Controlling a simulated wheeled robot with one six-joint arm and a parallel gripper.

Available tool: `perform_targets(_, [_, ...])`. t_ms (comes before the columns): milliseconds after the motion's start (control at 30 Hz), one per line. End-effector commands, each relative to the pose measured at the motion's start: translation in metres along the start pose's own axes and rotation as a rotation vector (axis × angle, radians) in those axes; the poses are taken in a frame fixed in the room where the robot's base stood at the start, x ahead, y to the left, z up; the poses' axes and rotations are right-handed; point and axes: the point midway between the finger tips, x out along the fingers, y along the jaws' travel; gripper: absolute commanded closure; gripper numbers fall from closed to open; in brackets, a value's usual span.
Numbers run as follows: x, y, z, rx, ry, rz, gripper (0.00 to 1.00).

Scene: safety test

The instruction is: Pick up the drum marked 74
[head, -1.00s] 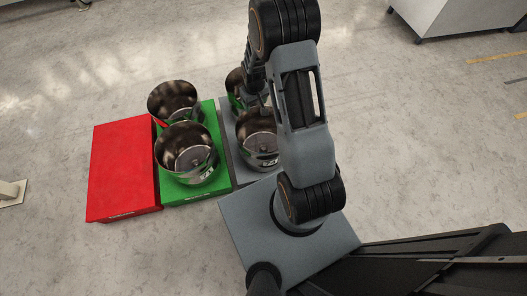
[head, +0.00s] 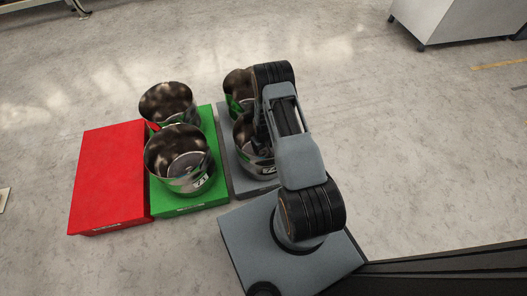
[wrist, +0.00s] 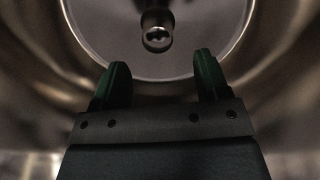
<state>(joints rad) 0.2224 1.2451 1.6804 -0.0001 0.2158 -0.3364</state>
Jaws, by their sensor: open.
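Several open, shiny metal drums stand in pairs. The front drum on the grey platform (head: 243,158) has a small white label whose digits I cannot read surely; my arm partly covers it. The front drum on the green platform (head: 165,172) has a label starting with 7, its second digit unclear. Behind them stand a rear green-platform drum (head: 160,96) and a rear grey-platform drum (head: 236,88). In the wrist view, my gripper (wrist: 161,72) is open and empty inside a drum, apart from its round central knob (wrist: 157,34). The head view hides the fingers behind my arm.
A green platform (head: 180,206) and a grey platform (head: 226,160) carry the drums. An empty red platform (head: 105,185) lies to the left. A white cabinet (head: 455,20) stands at the far right. The floor (head: 420,150) on the right is clear.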

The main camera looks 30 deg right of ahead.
Motion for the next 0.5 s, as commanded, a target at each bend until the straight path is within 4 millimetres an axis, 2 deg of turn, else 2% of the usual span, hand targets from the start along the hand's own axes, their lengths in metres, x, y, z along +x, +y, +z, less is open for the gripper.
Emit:
perform_targets(267, [0.013,0.0,0.0,0.0,0.0,0.0,0.32])
perform_targets(500, [0.042,0.003,0.001,0.0,-0.001,0.0,0.32])
